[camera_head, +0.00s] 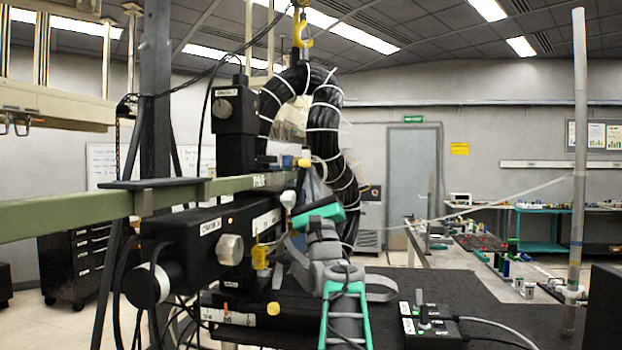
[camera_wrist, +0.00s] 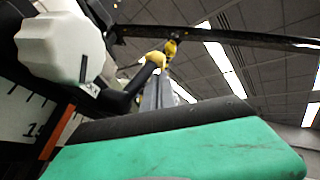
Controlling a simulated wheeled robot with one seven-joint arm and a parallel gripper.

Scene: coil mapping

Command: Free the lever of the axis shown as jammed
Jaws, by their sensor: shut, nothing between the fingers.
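My gripper (camera_head: 311,180) points up at the far end of the green rail, with its green-and-black housing below. In the wrist view the grey fingers (camera_wrist: 158,92) are shut and empty. Just beyond their tips is the yellow end of a black lever (camera_wrist: 153,60); contact cannot be told. In the head view a yellow tip (camera_head: 304,162) shows beside the fingers. A white knob (camera_wrist: 62,45) stands left of the fingers. Another yellow lever (camera_head: 261,257) is on the middle black drive box (camera_head: 185,240), which has a small orange lamp. The labels are too small to read.
A thick black cable bundle (camera_head: 325,120) hangs from a yellow hook (camera_head: 300,30) close behind my gripper. The green rail (camera_head: 90,207) runs left. A small switch box (camera_head: 428,322) and a clear upright tube (camera_head: 578,150) stand right. The black tabletop (camera_head: 440,285) between them is mostly free.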

